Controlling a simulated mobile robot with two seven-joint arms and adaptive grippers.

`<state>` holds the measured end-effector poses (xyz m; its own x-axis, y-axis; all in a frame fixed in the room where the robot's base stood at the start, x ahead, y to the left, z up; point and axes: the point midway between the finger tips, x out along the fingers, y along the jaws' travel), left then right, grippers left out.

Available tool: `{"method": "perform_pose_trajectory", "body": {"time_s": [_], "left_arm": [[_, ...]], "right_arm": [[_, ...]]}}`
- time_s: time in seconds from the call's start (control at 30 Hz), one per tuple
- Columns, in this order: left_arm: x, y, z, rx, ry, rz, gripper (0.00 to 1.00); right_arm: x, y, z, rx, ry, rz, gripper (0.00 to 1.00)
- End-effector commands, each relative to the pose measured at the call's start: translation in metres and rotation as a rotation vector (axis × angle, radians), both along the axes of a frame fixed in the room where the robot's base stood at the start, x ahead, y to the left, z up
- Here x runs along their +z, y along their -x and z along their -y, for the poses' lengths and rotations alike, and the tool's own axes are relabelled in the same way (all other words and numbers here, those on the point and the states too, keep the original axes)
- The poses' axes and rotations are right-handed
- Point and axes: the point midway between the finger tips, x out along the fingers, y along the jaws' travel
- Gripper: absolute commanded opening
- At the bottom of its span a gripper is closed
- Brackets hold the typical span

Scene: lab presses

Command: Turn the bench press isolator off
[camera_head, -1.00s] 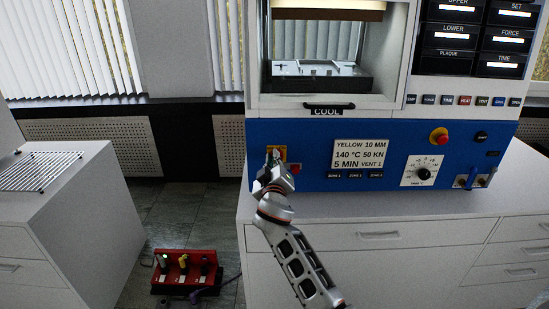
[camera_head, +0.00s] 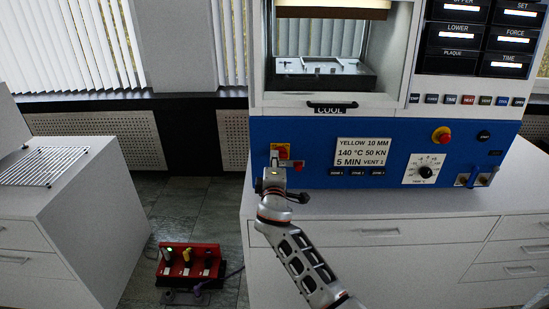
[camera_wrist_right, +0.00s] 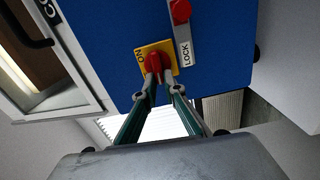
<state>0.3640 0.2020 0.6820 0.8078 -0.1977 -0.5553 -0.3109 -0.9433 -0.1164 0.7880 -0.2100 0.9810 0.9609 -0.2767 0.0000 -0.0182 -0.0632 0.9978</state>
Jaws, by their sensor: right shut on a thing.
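The isolator is a red knob (camera_wrist_right: 154,62) on a yellow plate (camera_wrist_right: 169,46) marked ON, on the blue front of the bench press (camera_head: 228,152). In the head view its yellow plate (camera_head: 279,147) shows at the left end of that front. My right gripper (camera_wrist_right: 160,77) is shut on the red knob, a fingertip on each side. In the head view the same gripper (camera_head: 276,160) reaches up to the plate from below and hides part of it. The knob's exact setting is hard to tell. My left gripper is not in view.
Beside the plate is a grey LOCK strip (camera_wrist_right: 185,53) with a red piece (camera_wrist_right: 180,11). A red emergency button (camera_head: 441,135) and a dial (camera_head: 425,171) sit farther right.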

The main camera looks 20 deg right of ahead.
Motion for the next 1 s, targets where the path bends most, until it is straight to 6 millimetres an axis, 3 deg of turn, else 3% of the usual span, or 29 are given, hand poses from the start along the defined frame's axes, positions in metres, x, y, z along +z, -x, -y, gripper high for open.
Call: {"method": "perform_pose_trajectory", "body": {"time_s": [0.73, 0.77, 0.8, 1.0], "left_arm": [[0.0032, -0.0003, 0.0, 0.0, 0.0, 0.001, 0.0], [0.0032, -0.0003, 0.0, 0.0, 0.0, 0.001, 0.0], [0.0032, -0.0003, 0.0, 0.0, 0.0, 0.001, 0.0], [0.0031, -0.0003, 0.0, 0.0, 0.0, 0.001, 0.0]], "right_arm": [[-0.0021, 0.0001, -0.0009, 0.001, 0.08, -0.024, 0.0], [-0.0021, 0.0001, -0.0009, 0.001, 0.08, -0.024, 0.17], [-0.0022, 0.0, -0.0008, 0.001, 0.08, -0.024, 0.26], [-0.002, 0.0, -0.0004, 0.001, 0.079, -0.023, 0.26]]}}
